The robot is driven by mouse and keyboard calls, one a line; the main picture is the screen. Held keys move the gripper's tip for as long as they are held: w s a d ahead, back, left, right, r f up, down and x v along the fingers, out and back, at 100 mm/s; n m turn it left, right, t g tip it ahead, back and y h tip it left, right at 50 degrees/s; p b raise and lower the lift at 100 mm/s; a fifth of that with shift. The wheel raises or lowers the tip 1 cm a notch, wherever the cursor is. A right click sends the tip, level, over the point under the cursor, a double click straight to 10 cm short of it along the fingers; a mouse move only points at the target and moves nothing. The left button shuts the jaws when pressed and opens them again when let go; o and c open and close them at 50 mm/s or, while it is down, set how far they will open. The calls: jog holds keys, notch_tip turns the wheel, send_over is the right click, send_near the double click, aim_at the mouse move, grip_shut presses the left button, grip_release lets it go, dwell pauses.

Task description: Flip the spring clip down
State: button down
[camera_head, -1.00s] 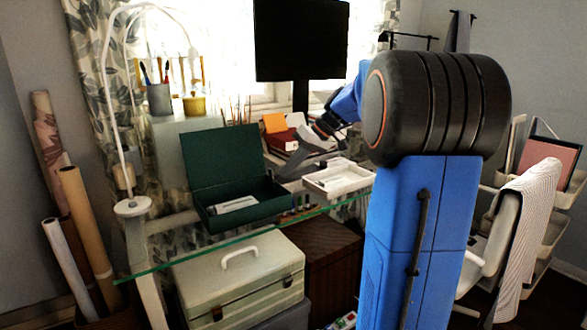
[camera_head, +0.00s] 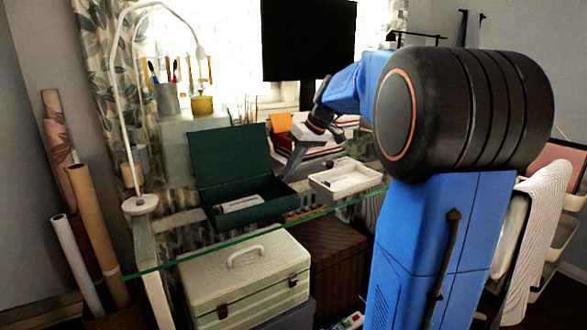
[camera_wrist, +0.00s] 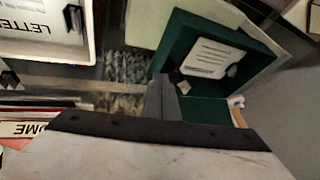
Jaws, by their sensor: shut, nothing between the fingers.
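The open dark green box (camera_head: 270,210) stands on the glass desk, its lid (camera_head: 232,158) raised at the back. A pale item (camera_head: 240,204) lies inside it. In the wrist view the box (camera_wrist: 180,38) is at upper right, with a white printed sheet (camera_wrist: 205,58) inside. A small dark piece (camera_wrist: 232,70) at the sheet's edge may be the spring clip; I cannot tell its position. My gripper (camera_head: 289,173) is shut and empty, beside the box's right end. Its fingertips show in the wrist view (camera_wrist: 162,82), in front of the box and apart from the sheet.
A white tray (camera_head: 345,187) stands close to the right of the box; it also shows in the wrist view (camera_wrist: 75,58). Stacked books (camera_head: 318,150) and a monitor (camera_head: 308,40) are behind. A white lamp (camera_head: 140,204) is at left. The glass edge (camera_head: 180,264) runs along the front.

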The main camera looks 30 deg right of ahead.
aim_at(273, 171)
jog(key=a+h, duration=0.2)
jog(key=h, duration=0.1)
jog(key=shift+a+r+n, duration=0.25)
jog(key=shift+r+n, duration=0.05)
jog(key=shift+a+n+h, duration=0.3)
jog(key=shift+a+h, duration=0.45)
jog(key=shift+h, duration=0.25)
jog(key=a+h, duration=0.1)
jog(key=h, duration=0.1)
jog(key=a+f+h, duration=0.1)
jog(key=shift+a+n+h, duration=0.25)
jog(key=shift+n+h, duration=0.05)
jog(key=shift+h, duration=0.1)
jog(key=shift+a, duration=0.2)
jog(key=shift+h, duration=0.4)
jog(key=shift+d, duration=0.15)
jog(key=shift+r, duration=0.1)
jog(key=shift+r, duration=0.65)
